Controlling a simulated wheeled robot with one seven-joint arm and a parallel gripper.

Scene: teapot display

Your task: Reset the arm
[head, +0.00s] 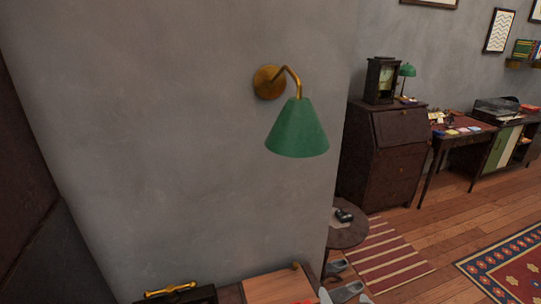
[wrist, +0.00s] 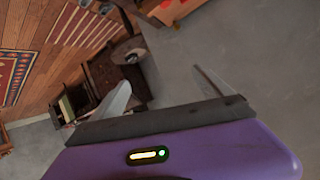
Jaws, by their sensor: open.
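My gripper (wrist: 162,77) shows in the wrist view, with its purple body along the bottom. Its two pale fingers stand well apart, and nothing is held between them. The grey wall (wrist: 230,35) fills much of the view beyond the fingers. I cannot clearly make out the gripper in the head view.
A green wall lamp (head: 297,130) juts from the grey wall in the head view. Below are a wooden surface (head: 280,287) and a small round table (head: 346,236). A dark bureau (head: 380,160) stands right. Open wooden floor (head: 440,222) lies between rugs.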

